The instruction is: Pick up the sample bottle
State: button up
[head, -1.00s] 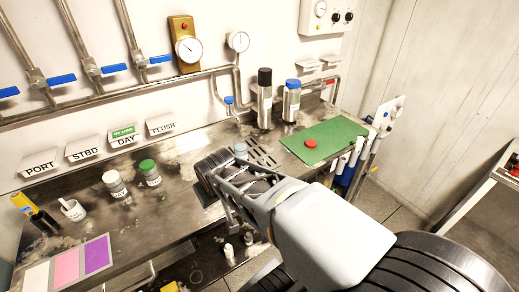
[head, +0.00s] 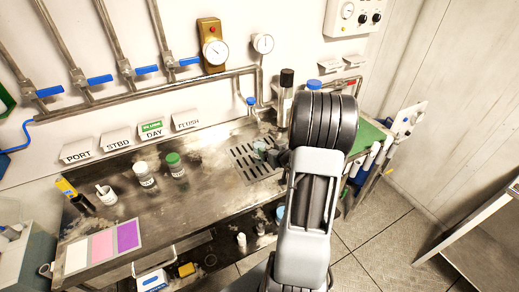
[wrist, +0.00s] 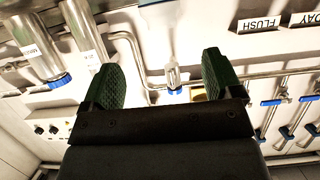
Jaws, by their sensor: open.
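A small pale bottle with a blue-grey top (head: 260,147), which looks like the sample bottle, stands on the slotted drain grate below the blue-handled tap. My gripper (wrist: 162,75) is open, with its two green ridged fingers apart and nothing clearly held between them. In the head view its dark end (head: 279,157) is close to the bottle's right side, largely hidden by my wrist. In the inverted wrist view a pale bluish shape (wrist: 157,12), probably the bottle, is cut off at the top edge; contact cannot be told.
A white-capped jar (head: 145,175) and a green-capped jar (head: 175,166) stand on the bench left of the grate (head: 245,163). A black-topped cylinder (head: 286,100) and a blue-topped one stand behind my wrist. The tap (head: 251,103) is above the grate. Bench between jars and grate is clear.

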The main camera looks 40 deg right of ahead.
send_near(258, 138)
jog(key=w+f, duration=0.2)
jog(key=w, duration=0.1)
jog(key=shift+w+d+p, duration=0.25)
jog(key=shift+w+p, duration=0.1)
jog(key=shift+p, duration=0.3)
jog(key=shift+p+x, duration=0.65)
jog(key=shift+x, duration=1.5)
jog(key=shift+c, duration=0.2)
jog(key=c, duration=1.4)
jog(key=shift+r, duration=0.2)
